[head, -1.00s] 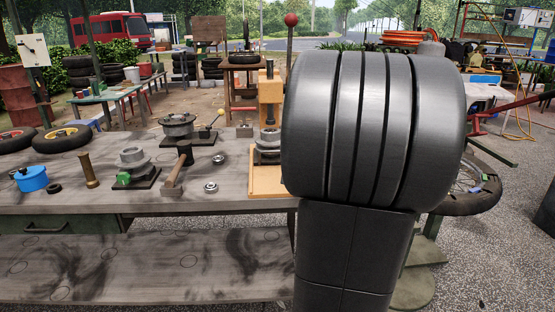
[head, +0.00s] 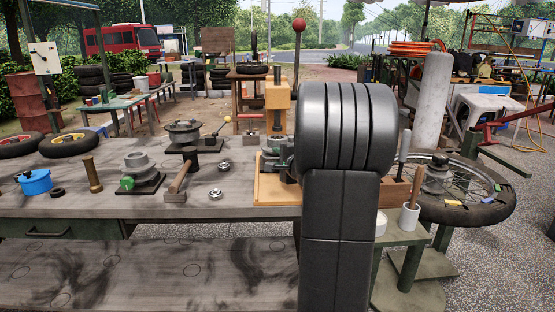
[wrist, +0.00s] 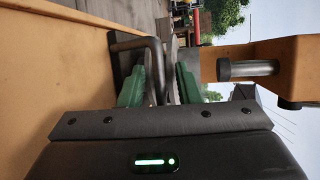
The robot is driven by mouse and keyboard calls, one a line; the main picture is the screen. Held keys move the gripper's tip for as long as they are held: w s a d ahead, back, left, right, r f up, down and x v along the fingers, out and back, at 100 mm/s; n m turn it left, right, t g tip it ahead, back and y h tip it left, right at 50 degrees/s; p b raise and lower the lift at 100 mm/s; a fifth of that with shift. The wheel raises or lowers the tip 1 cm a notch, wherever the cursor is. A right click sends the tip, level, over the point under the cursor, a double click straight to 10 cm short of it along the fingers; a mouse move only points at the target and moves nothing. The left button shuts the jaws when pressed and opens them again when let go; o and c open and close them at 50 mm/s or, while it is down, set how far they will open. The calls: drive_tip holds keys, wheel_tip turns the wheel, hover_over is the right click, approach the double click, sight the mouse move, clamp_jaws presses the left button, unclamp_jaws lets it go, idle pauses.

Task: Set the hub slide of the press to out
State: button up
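The press (head: 277,97) is a yellow-orange frame with a steel ram and a red-ball lever (head: 299,25), standing on a yellow base (head: 268,192) on the bench. A grey hub part (head: 270,160) sits low under the ram, partly hidden by my arm. In the wrist view the yellow base (wrist: 50,60) fills the left and the steel ram (wrist: 248,69) points in from the right. My gripper (wrist: 160,85) has green fingers spread apart. A dark bent handle (wrist: 152,65) lies between them; whether they touch it I cannot tell. The head view mostly hides my gripper behind my arm.
The bench (head: 110,207) holds a mallet (head: 179,182), a brass cylinder (head: 92,174), a blue pot (head: 35,181) and loose bearings (head: 216,194) left of the press. A spoked wheel (head: 470,207) on a stand is to the right of my arm.

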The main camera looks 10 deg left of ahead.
drive_tip(key=shift+w+a, duration=0.25)
drive_tip(key=shift+w, duration=0.05)
clamp_jaws()
drive_tip(key=shift+s+d+f+b, duration=0.15)
drive_tip(key=shift+s+b, duration=0.3)
drive_tip(key=shift+s, duration=0.1)
drive_tip(key=s+d+b, duration=0.1)
drive_tip(key=s, duration=0.3)
drive_tip(key=s+d+b, duration=0.1)
drive_tip(key=s, duration=0.3)
drive_tip(key=s+d+b, duration=0.1)
drive_tip(key=s+b, duration=0.1)
drive_tip(key=s, duration=0.2)
drive_tip(key=shift+d, duration=0.25)
drive_tip(key=shift+s, duration=0.1)
unclamp_jaws()
drive_tip(key=shift+s, duration=0.1)
